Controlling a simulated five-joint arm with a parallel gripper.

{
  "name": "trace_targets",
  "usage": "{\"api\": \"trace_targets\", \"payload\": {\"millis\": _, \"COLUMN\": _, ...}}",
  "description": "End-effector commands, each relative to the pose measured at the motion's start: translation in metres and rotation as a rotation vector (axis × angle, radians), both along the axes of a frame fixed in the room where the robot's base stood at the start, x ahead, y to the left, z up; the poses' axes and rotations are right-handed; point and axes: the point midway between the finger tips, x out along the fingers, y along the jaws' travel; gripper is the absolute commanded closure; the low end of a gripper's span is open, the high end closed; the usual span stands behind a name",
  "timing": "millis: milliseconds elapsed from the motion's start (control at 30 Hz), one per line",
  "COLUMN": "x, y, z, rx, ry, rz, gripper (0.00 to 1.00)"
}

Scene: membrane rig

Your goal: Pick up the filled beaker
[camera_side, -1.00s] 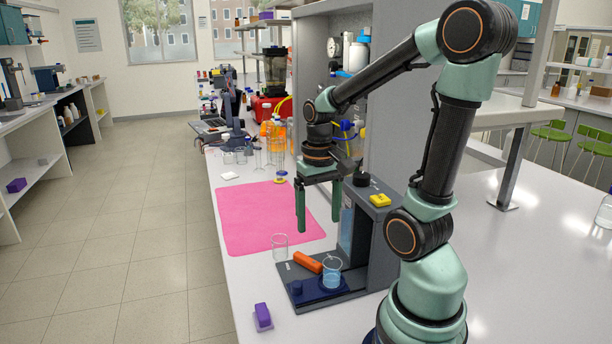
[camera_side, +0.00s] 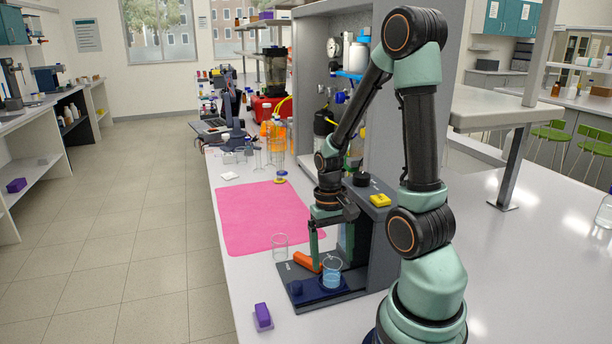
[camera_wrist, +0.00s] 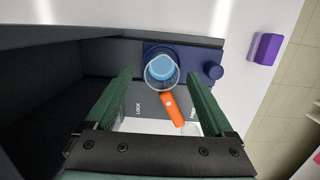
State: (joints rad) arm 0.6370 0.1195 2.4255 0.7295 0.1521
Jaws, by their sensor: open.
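The filled beaker (camera_side: 331,274) is clear glass with blue liquid. It stands upright on the dark blue pad (camera_side: 345,290) of the grey rig. In the wrist view the beaker (camera_wrist: 162,70) is beyond my fingertips, roughly midway between them. My gripper (camera_side: 322,262) points down just behind the beaker in the side view, where the fingers partly overlap the rig.
An empty clear beaker (camera_side: 280,247) stands left of the rig near the pink mat (camera_side: 255,220). The rig's grey column (camera_side: 378,235) rises right behind the beaker. A purple block (camera_side: 263,316) lies at the bench's front edge. A yellow item (camera_side: 381,200) sits on the column top.

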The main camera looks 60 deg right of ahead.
Motion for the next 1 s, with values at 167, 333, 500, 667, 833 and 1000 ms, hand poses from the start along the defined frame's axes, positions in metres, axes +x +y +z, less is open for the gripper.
{"api": "trace_targets", "payload": {"millis": 167, "x": -0.001, "y": 0.004, "z": -0.023, "rx": 0.003, "ry": 0.006, "rz": 0.0, "gripper": 0.13}}
{"api": "trace_targets", "payload": {"millis": 333, "x": -0.002, "y": 0.005, "z": -0.034, "rx": 0.0, "ry": 0.003, "rz": 0.0, "gripper": 0.13}}
{"api": "trace_targets", "payload": {"millis": 500, "x": -0.002, "y": 0.005, "z": -0.035, "rx": 0.0, "ry": 0.001, "rz": 0.0, "gripper": 0.13}}
{"api": "trace_targets", "payload": {"millis": 667, "x": -0.002, "y": 0.004, "z": -0.035, "rx": -0.001, "ry": 0.001, "rz": 0.0, "gripper": 0.4}}
{"api": "trace_targets", "payload": {"millis": 833, "x": -0.002, "y": 0.004, "z": -0.035, "rx": -0.001, "ry": 0.001, "rz": 0.0, "gripper": 1.0}}
{"api": "trace_targets", "payload": {"millis": 1000, "x": -0.002, "y": 0.004, "z": -0.035, "rx": -0.001, "ry": 0.001, "rz": 0.0, "gripper": 1.0}}
